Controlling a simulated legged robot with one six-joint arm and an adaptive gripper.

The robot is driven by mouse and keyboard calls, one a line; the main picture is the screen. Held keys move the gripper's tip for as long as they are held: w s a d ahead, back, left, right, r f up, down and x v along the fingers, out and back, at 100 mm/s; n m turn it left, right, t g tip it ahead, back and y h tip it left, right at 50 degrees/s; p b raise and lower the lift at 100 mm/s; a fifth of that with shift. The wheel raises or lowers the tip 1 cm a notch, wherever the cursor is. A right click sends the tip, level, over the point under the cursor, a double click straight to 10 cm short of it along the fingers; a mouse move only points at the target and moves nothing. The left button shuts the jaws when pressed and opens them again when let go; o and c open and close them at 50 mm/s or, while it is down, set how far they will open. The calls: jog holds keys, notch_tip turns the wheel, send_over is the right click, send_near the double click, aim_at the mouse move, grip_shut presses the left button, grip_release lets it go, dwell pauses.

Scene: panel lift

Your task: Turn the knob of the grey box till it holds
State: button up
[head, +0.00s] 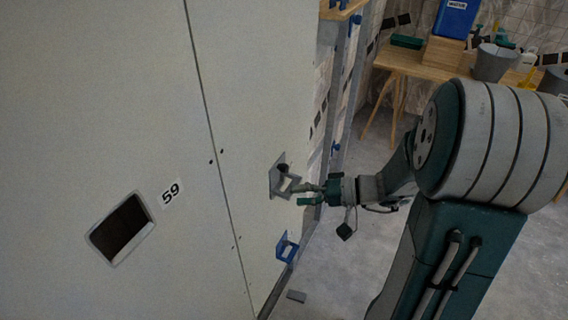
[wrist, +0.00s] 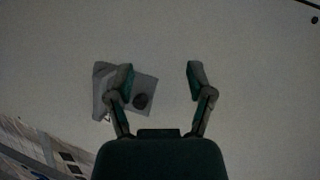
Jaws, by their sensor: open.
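The grey box (head: 275,182) is fixed to the large pale panel, near the panel's right edge in the head view. Its dark round knob (head: 283,169) faces out. In the wrist view the grey box (wrist: 103,90) lies left of centre, with the dark knob (wrist: 141,101) just right of the left finger. My gripper (head: 308,194) is open and empty in front of the box. In the wrist view my gripper's fingers (wrist: 160,82) are spread wide, and the left finger covers part of the box. I cannot tell whether that finger touches it.
The pale panel (head: 100,90) has a rectangular opening (head: 122,230) and a "59" label. A blue bracket (head: 287,247) sits below the box. A wooden table (head: 410,62) with a blue bin (head: 456,17) and buckets stands behind.

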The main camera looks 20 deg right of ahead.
aim_at(287, 169)
jog(key=w+d+f+m+t, duration=0.35)
jog(key=d+t, duration=0.25)
jog(key=d, duration=0.2)
jog(key=shift+n+h, duration=0.25)
jog(key=shift+h, duration=0.15)
jog(key=x, duration=1.1)
jog(key=shift+w+d+r, duration=0.15)
jog(key=shift+w+r, duration=0.15)
jog(key=shift+w, duration=0.05)
grip_shut()
